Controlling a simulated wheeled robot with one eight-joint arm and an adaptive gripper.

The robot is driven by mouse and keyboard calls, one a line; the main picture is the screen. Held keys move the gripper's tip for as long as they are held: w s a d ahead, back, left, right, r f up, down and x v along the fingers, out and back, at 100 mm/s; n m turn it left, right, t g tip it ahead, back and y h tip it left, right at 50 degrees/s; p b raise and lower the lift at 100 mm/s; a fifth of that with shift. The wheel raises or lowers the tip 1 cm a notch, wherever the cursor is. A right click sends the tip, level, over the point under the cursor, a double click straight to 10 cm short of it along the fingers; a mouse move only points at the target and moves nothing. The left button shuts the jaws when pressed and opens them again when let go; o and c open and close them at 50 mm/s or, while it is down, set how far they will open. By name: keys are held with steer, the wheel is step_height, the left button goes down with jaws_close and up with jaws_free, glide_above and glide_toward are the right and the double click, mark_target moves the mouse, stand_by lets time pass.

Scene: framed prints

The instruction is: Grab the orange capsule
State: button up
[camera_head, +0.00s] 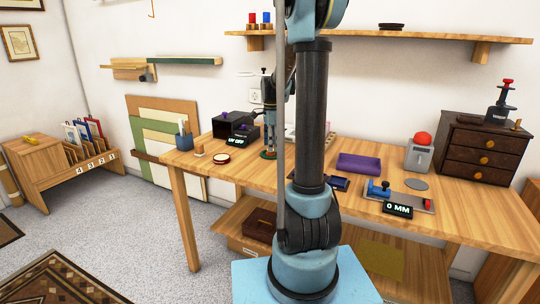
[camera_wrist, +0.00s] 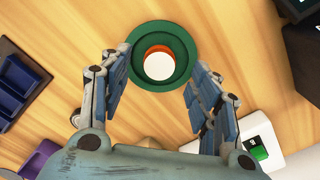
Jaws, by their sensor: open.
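In the wrist view, a round white top with an orange rim, which looks like the orange capsule (camera_wrist: 159,65), sits inside a green ring-shaped holder (camera_wrist: 136,66). Only its upper end shows. My gripper (camera_wrist: 158,72) is open, with one finger on each side of the holder's near part and nothing between the pads. In the head view, the green holder (camera_head: 268,155) is on the wooden table, below my gripper (camera_head: 269,146). The capsule cannot be made out there.
A black machine (camera_head: 234,125) with a display stands left of the holder on the table (camera_head: 210,171). A purple block (camera_head: 359,163), a grey device with a red ball (camera_head: 418,155) and a drawer chest (camera_head: 482,148) stand to the right.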

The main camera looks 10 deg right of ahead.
steer(key=shift+f, duration=1.15)
steer(key=shift+c, duration=0.5)
steer(key=c, duration=1)
steer(key=shift+r, duration=0.1)
